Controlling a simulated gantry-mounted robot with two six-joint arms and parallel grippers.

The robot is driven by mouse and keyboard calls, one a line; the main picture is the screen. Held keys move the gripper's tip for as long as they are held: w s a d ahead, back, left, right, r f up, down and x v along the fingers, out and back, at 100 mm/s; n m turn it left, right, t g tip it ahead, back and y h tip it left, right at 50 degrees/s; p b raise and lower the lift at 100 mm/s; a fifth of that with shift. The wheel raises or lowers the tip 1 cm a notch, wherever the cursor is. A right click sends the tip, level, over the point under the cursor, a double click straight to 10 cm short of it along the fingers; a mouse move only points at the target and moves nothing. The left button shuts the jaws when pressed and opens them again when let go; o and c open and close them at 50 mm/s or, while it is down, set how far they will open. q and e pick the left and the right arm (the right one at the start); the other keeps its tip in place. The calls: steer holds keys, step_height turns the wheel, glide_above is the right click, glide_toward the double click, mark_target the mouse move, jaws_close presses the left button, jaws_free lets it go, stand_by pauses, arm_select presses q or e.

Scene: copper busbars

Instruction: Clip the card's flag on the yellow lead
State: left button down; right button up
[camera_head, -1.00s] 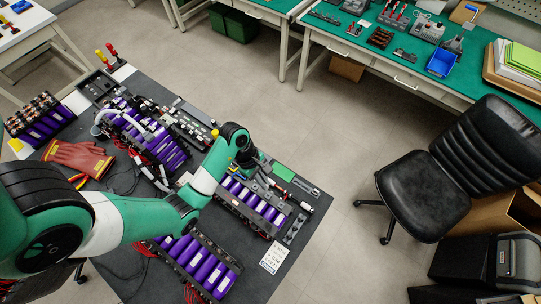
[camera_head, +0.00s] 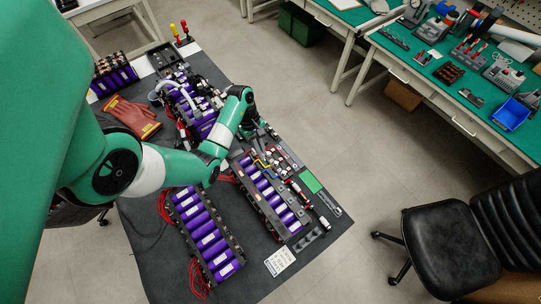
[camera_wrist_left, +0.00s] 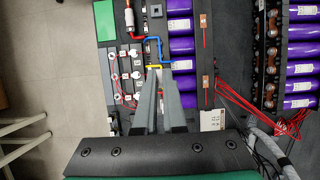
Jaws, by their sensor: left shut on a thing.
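My left gripper (camera_wrist_left: 160,76) is at the middle of the left wrist view, its two grey fingers pointing away from the camera. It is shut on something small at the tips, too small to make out. The yellow lead (camera_wrist_left: 153,67) is a short strip right at the fingertips; whether they touch cannot be told. In the head view the yellow lead (camera_head: 259,163) lies along the purple cell module (camera_head: 265,192), just below my left gripper (camera_head: 264,140). A white printed card (camera_head: 279,261) lies at the near edge of the table. My right gripper is not in view.
A blue lead (camera_wrist_left: 158,48) runs beside the yellow one. A green pad (camera_head: 311,181) lies right of the module. A second purple module (camera_head: 205,235), red gloves (camera_head: 132,117) and red wires lie on the dark table.

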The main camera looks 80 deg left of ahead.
arm_select(q)
steer(key=shift+s+a, duration=0.2)
steer(key=shift+a, duration=0.15)
step_height(320, 180, down, 5)
steer(key=b, duration=0.3)
steer(key=shift+f+b, duration=0.1)
steer(key=shift+b, duration=0.25)
steer(key=shift+f, duration=0.1)
